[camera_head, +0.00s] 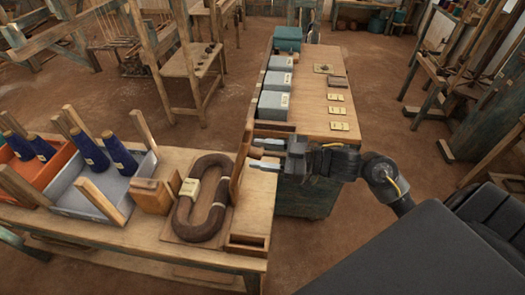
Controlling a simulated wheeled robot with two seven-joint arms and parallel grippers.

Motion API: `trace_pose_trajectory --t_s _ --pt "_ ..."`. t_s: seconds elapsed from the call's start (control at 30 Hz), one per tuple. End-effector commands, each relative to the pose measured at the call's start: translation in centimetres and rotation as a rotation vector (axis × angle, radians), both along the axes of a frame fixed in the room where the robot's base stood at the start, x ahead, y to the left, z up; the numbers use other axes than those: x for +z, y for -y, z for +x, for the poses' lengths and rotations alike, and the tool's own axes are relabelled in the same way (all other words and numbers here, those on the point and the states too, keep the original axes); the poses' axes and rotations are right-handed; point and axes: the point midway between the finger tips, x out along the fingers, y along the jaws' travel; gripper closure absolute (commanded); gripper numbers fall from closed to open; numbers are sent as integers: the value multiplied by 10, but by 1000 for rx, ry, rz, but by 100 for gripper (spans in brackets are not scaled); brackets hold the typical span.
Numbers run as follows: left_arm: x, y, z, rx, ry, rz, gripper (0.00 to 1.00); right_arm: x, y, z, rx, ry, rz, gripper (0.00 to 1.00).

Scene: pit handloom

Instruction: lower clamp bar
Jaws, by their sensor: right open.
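A wooden bar (241,160), which looks like the clamp bar, stands raised and tilted at the right end of the near table. Its lower end is by a dark brown yarn loop (183,222) with a pale label, lying on a board. My right gripper (262,154) comes in from the right, with its two pale fingers apart on either side of a short wooden piece near the bar's upper part. I cannot tell whether the fingers touch it. My left gripper is out of view.
Orange and grey trays (66,199) with blue cones and wooden posts stand on the left of the near table. A wooden box (248,243) sits at its right corner. Behind, a long bench (308,70) holds grey boxes and small labelled packets. Brown floor lies between the furniture.

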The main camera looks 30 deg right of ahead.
Motion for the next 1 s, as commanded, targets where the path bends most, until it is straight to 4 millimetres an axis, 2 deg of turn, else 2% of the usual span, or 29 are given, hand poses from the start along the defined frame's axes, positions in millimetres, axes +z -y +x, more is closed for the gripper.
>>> trace_pose_trajectory --t_s 0.3,0.67,0.87,1.0 --pt "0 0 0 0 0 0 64 0 -2 1 1 -1 -1 53" --pt "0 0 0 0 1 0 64 0 -2 1 1 1 -1 100" --pt "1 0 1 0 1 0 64 0 -2 2 1 -1 -2 100" --pt "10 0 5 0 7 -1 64 5 -1 7 -5 -10 -16 100"
